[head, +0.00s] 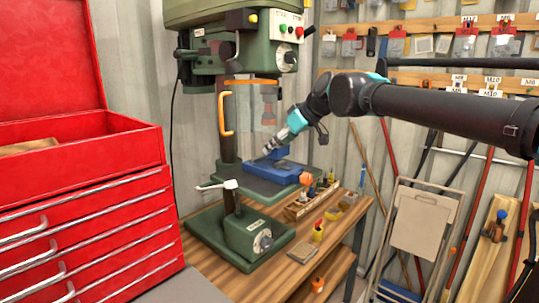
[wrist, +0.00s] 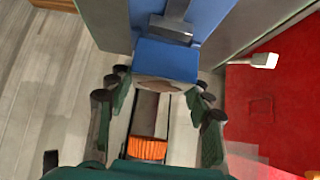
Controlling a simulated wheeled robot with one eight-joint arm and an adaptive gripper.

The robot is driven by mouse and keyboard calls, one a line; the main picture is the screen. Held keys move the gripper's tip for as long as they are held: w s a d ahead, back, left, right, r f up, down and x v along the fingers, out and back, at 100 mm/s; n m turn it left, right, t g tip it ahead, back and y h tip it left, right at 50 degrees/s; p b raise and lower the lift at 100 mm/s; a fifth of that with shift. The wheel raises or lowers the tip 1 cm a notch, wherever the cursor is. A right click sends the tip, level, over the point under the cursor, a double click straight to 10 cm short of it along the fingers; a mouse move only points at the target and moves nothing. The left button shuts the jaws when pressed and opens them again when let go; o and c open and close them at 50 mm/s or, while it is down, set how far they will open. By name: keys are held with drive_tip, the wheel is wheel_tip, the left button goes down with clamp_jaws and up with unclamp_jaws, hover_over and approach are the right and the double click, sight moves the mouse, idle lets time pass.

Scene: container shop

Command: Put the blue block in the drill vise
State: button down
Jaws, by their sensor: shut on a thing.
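The drill vise (head: 262,169) is blue and sits on the drill press table in the head view, with an orange knob (head: 306,179) at its front right. In the wrist view a blue vise body (wrist: 208,14) with a grey jaw piece fills the top. My gripper (head: 269,150) is tilted down just above the vise. In the wrist view my gripper (wrist: 162,80) is shut on the blue block (wrist: 165,58), which lies between the fingertips against similar blue behind it. Whether the block is between the jaws or above them I cannot tell.
The green drill press (head: 235,45) and its clear guard (head: 262,105) stand close over the vise. A white lever (head: 217,185) sticks out left of the table. A red tool chest (head: 80,190) stands at left. A wooden rack (head: 312,200) with small items stands on the bench.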

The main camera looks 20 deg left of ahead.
sight(270, 164)
drive_tip(key=a, duration=0.1)
drive_tip(key=w+a, duration=0.1)
drive_tip(key=a, duration=0.1)
drive_tip(key=shift+w, duration=0.1)
drive_tip(key=shift+f, duration=1.7)
drive_tip(key=shift+f, duration=0.1)
drive_tip(key=c, duration=0.6)
unclamp_jaws()
drive_tip(key=shift+c, duration=0.2)
drive_tip(key=v, duration=1.2)
drive_tip(key=shift+d, duration=0.15)
